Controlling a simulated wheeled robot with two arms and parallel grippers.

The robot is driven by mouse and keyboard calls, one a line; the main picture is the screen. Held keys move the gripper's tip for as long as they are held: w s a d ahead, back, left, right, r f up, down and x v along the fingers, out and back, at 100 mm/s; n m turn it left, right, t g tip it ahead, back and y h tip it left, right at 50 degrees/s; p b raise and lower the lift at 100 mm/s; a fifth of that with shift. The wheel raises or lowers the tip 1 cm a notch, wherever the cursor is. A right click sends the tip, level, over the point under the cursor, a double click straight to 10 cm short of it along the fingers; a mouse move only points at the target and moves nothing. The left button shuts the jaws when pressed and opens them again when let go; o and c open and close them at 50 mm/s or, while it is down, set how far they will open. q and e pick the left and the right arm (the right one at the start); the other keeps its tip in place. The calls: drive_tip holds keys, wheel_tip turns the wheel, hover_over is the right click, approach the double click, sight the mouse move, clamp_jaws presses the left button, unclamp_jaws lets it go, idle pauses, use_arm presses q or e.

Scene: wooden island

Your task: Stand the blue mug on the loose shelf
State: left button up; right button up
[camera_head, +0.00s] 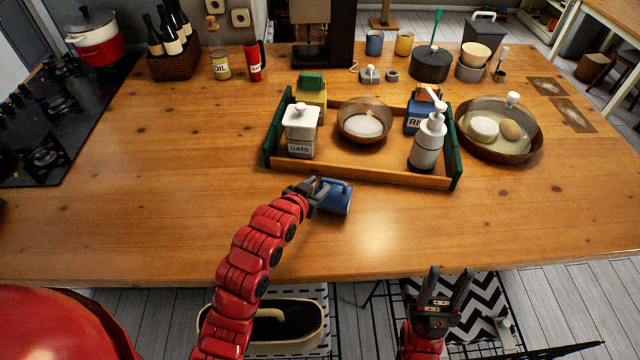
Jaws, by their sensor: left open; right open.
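A blue mug (335,199) is on the wooden island in front of the tray-like wooden frame; it looks tipped over, its handle at the upper side. My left gripper (312,190) is open at the mug's left side, its fingers close against it; whether they touch is unclear. The wooden frame with green ends (375,172), which may be the loose shelf, lies on the island and holds several items. Another blue mug (374,43) stands at the back. My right gripper (444,289) is open and empty, in front of the island's near edge.
In the frame are an oats jar (300,133), a bowl (364,124), a white pump bottle (428,140) and a blue rice box (414,115). A round pan (535,140) is to its right. The island is clear left and front right.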

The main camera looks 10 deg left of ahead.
use_arm(q)
drive_tip(key=p+v, duration=0.6)
drive_tip(key=v, duration=0.4)
drive_tip(key=shift+s, duration=0.35)
drive_tip(key=shift+r, duration=0.15)
